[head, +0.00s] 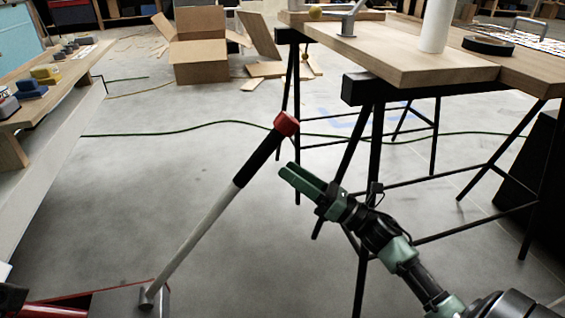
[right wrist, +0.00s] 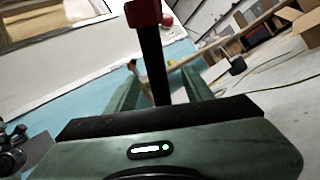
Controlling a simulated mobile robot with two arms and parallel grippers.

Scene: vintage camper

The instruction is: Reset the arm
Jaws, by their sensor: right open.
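My right gripper (head: 286,169) is in the middle of the head view, its green fingers pointing up and left. It is open and empty, close to the right of a leaning pole (head: 206,224) with a black grip and a red end (head: 286,124). A gap shows between the fingertips and the pole in the head view. In the right wrist view the black grip (right wrist: 153,62) shows beyond and between the fingers, its red end (right wrist: 143,12) at the top. My left gripper is not in view.
A wooden table (head: 410,62) on black trestle legs stands right behind my right arm. A bench (head: 50,90) with small blocks is at the left. Cardboard boxes (head: 200,52) and planks lie at the back. A green cable (head: 190,130) crosses the open floor.

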